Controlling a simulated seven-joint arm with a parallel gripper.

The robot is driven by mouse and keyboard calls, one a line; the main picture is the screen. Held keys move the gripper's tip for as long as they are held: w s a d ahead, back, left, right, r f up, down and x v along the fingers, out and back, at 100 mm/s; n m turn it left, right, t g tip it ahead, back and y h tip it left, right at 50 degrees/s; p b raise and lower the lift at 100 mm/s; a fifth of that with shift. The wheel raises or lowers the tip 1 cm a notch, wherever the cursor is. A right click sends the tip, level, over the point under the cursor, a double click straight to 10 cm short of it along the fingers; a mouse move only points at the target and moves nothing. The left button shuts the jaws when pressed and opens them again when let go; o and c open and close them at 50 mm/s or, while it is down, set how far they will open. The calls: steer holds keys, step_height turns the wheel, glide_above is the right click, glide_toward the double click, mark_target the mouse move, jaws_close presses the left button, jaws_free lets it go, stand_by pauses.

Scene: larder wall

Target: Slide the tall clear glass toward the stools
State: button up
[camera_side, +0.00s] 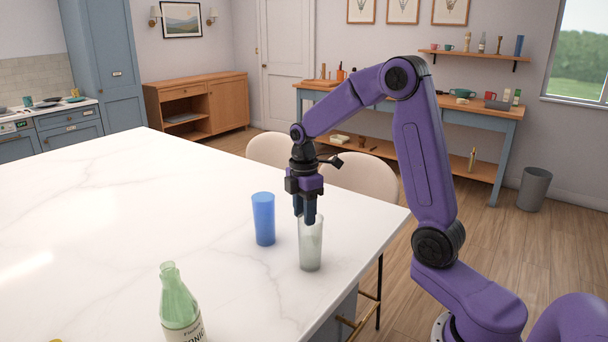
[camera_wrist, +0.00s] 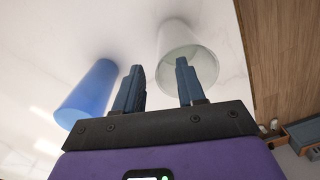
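The tall clear glass (camera_side: 311,252) stands upright on the white marble counter, close to its right edge. It also shows in the wrist view (camera_wrist: 195,52), at top right of centre. My gripper (camera_side: 305,213) points down at the glass's rim in the side view. In the wrist view my gripper (camera_wrist: 158,88) has its two fingers apart with nothing between them. The right finger overlaps the glass; I cannot tell whether it touches. Two cream stools, one nearer (camera_side: 366,178) and one farther (camera_side: 268,150), stand beyond the counter's far edge.
A blue tumbler (camera_side: 263,220) stands just left of the glass, and shows in the wrist view (camera_wrist: 90,92). A green tonic bottle (camera_side: 178,308) stands at the front. The counter (camera_side: 110,215) is clear on the left and between the glass and the stools.

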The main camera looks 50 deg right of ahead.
step_height(320, 180, up, 16)
steer(key=shift+w+f, duration=0.15)
steer(key=shift+f, duration=0.05)
stand_by(0.5)
steer(key=s+a+f, duration=0.6)
steer(key=s+a, duration=0.4)
steer(key=a, duration=0.3)
steer(key=s+f, duration=0.3)
steer(key=s, duration=0.6)
steer(key=s+a+f+m, duration=0.1)
steer(key=s+f, duration=0.3)
steer(key=s, duration=0.5)
steer(key=shift+s+a+f, duration=0.15)
steer(key=shift+s+f, duration=0.1)
steer(key=shift+f, duration=0.05)
